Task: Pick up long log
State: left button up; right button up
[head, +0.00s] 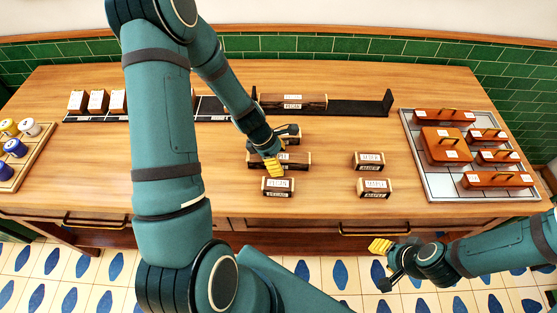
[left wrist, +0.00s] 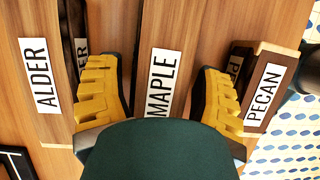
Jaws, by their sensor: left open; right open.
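A long log labelled MAPLE (head: 297,158) lies crosswise on the table, longer than the other loose logs near it. Its label also shows in the left wrist view (left wrist: 162,80), between the yellow fingers. My left gripper (head: 271,168) is open above this log, one finger on each side; I cannot tell if they touch it. The left gripper's body hides the log's lower part in the left wrist view. My right gripper (head: 381,246) is open and empty, in front of the table's front edge.
A shorter PECAN log (head: 278,186) lies close in front, and another log (head: 291,132) close behind. An ALDER log (head: 293,102) sits in a black rack (head: 360,107). Two short logs (head: 368,161) lie to the right. A tray (head: 432,187) holds several lidded boxes.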

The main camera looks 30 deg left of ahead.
pick_arm(q)
jog(key=c, duration=1.1)
jog(key=shift+r, duration=0.1)
